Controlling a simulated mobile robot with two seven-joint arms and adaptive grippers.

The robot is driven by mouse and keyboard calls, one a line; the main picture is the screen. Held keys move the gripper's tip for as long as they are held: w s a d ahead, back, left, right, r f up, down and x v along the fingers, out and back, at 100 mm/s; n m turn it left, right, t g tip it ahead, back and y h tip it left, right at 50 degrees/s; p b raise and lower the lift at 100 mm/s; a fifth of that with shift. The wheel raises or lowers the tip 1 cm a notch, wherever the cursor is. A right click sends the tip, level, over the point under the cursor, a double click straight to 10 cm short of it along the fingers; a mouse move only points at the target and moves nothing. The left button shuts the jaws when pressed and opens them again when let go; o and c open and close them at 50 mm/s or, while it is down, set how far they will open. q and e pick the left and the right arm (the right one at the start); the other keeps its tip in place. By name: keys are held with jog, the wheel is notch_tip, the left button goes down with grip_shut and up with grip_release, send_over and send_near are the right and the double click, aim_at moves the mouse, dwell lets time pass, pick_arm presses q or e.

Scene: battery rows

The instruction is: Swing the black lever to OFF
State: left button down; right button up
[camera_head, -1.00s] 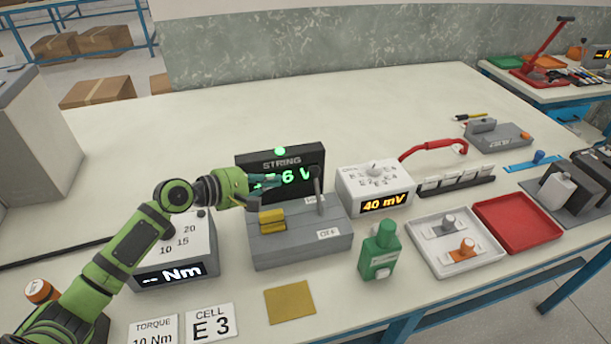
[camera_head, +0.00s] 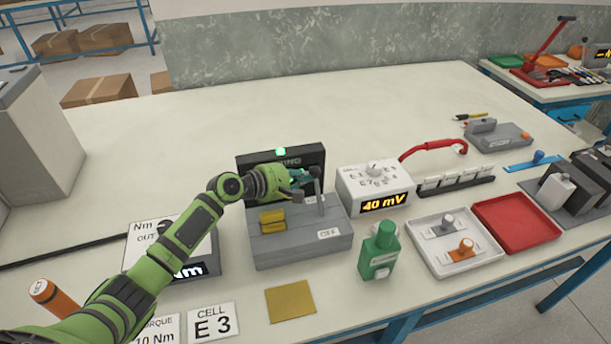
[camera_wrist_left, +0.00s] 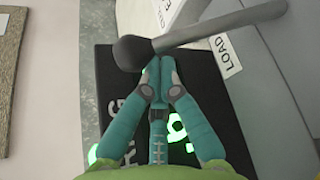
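The black lever (camera_head: 321,204) stands roughly upright on the grey switch box (camera_head: 290,244), whose front right carries an OFF label (camera_head: 329,233). In the left wrist view the lever's round knob (camera_wrist_left: 131,53) and shaft (camera_wrist_left: 215,28) cross above my fingertips, with a LOAD label (camera_wrist_left: 225,56) beside the shaft. My left gripper (camera_head: 311,177) is at the knob's left side in the head view. Its teal fingers are together with nothing between them in the wrist view (camera_wrist_left: 158,65). The tips are close to the knob; I cannot tell whether they touch. My right gripper is out of view.
The STRING display (camera_head: 255,160) stands behind the box, partly covered by my gripper. A white meter (camera_head: 375,190) is close on the right, and a green bottle-like object (camera_head: 379,250) stands in front.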

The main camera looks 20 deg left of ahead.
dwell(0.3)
pick_arm(q)
jog(key=shift+s+d+r+m+t, duration=0.25)
jog(key=shift+s+r+m+t, duration=0.15)
jog(key=shift+r+m, duration=0.15)
jog(key=shift+s+d+r+m+t, duration=0.25)
jog(key=shift+s+d+m+t, duration=0.1)
jog(key=shift+s+m, duration=0.15)
jog(key=shift+s+d+r+m+t, duration=0.25)
jog(key=shift+s+m+t, duration=0.1)
jog(key=shift+s+m, duration=0.1)
jog(key=shift+s+d+r+m+t+b, duration=0.25)
jog(key=shift+s+d+m+t+b, duration=0.2)
jog(key=shift+s+m+b, duration=0.2)
jog(key=shift+s+d+m+b, duration=0.15)
jog(key=shift+s+m+b, duration=0.05)
jog(key=shift+m+b, duration=0.15)
jog(key=s+d+m+t+b, duration=0.1)
jog(key=m+b, duration=0.1)
jog(key=b, duration=0.1)
jog(key=s+d+m+t+h+b, duration=0.1)
jog(key=s+m+b, duration=0.1)
jog(key=m+b, duration=0.1)
jog(key=s+d+m+t+h+b, duration=0.1)
jog(key=s+m+b, duration=0.1)
jog(key=b, duration=0.1)
jog(key=shift+s+d+f, duration=0.1)
jog(key=shift+s+d, duration=0.1)
jog(key=shift+d, duration=0.1)
jog(key=shift+f, duration=0.15)
